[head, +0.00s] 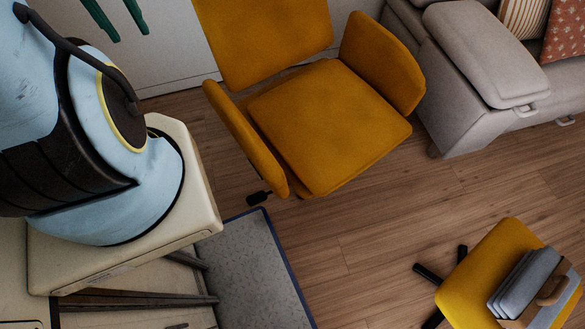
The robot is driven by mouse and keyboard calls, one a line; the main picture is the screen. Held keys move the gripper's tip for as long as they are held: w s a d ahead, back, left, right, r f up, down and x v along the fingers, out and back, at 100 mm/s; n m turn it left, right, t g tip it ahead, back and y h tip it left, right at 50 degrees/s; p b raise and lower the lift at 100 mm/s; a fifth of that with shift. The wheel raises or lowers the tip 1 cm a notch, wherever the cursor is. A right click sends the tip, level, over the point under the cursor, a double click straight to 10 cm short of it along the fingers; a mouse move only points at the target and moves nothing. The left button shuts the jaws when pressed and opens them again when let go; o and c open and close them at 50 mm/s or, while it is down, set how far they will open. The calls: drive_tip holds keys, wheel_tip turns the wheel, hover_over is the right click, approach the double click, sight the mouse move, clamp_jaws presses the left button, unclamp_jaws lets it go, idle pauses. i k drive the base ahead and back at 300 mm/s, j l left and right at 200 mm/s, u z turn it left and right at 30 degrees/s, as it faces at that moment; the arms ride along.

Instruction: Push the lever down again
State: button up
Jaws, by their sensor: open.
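A mustard-yellow armchair (325,115) stands near the top middle of the head view, with a backrest, a wide seat and two padded sides. A small black lever (258,198) sticks out low at its left side, under the seat and beside the left armrest. Its inner part is hidden by the chair, and I cannot tell whether it is up or down. My gripper is not in view. No part of my arm that shows touches the lever.
A yellow footstool (482,270) with black feet carries folded grey cloths. A grey sofa (455,90) stands at the upper right. A grey mat (245,272) with a blue edge lies below the armchair. Wooden floor (370,215) is clear between armchair and footstool.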

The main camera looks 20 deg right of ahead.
sight(257, 199)
drive_tip(key=k+z, duration=0.25)
drive_tip(key=k, duration=0.45)
drive_tip(key=k+z, duration=0.2)
drive_tip(key=k, duration=0.45)
drive_tip(key=k+l+z, duration=0.25)
drive_tip(key=k, duration=0.4)
drive_tip(key=k+j+z, duration=0.1)
drive_tip(key=k, duration=0.75)
drive_tip(key=l+u, duration=0.25)
drive_tip(key=l, duration=0.55)
drive_tip(key=l+u, duration=0.3)
drive_tip(key=l, duration=0.55)
drive_tip(key=i+j+u, duration=0.4)
drive_tip(key=i, duration=0.7)
drive_tip(key=i+l+u, duration=0.15)
drive_tip(key=i+u, duration=0.25)
drive_tip(key=i, duration=0.65)
